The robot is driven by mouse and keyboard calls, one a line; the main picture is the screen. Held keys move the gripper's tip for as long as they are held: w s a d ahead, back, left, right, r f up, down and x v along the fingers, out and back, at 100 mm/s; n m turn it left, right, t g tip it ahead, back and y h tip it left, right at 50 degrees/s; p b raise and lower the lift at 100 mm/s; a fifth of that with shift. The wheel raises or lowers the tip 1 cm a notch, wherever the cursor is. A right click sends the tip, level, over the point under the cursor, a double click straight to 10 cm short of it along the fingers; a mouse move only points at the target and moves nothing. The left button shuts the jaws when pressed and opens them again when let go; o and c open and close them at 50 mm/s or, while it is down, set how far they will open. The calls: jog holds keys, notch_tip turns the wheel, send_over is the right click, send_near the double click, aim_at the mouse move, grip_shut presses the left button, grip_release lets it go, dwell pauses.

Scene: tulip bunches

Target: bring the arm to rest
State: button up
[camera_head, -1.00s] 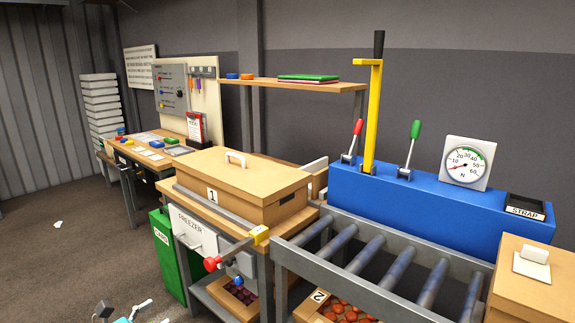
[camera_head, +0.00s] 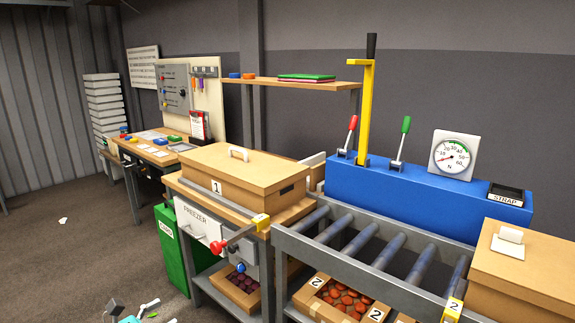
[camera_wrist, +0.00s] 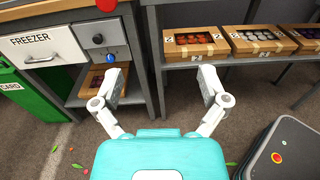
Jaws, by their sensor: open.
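My gripper (camera_wrist: 160,95) is in the wrist view, its two white fingers spread wide apart with nothing between them. It is over the floor, facing the lower shelves of the benches and touching nothing.
A freezer drawer (camera_wrist: 45,48) and a green card bin (camera_wrist: 12,85) stand at the left. Boxes of red (camera_wrist: 195,42) and pale bulbs sit on a low shelf. A lidded carton (camera_head: 240,185) stands beside the roller conveyor (camera_head: 365,240). Floor at left is open.

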jog(key=w+d+f+m+g+y, duration=0.1)
jog(key=w+d+f+m+g, duration=0.25)
jog(key=d, duration=0.45)
jog(key=w+d+f+m+g, duration=0.2)
jog(key=d+f+m, duration=0.15)
jog(key=d, duration=0.35)
jog(key=w+d+f+m+g+y, duration=0.1)
jog(key=w+d+f+m+g, duration=0.25)
jog(key=d, duration=0.45)
jog(key=s+d+f+m+g+y, duration=0.2)
jog(key=d+f+m+y, duration=0.25)
jog(key=d+m, duration=0.5)
jog(key=s+d+f+m+g+y, duration=0.25)
jog(key=d+m+y, duration=0.35)
jog(key=d, duration=0.6)
notch_tip(320, 180, up, 22)
jog(key=m+p, duration=0.1)
jog(key=p, duration=2.1)
jog(key=shift+h, duration=0.45)
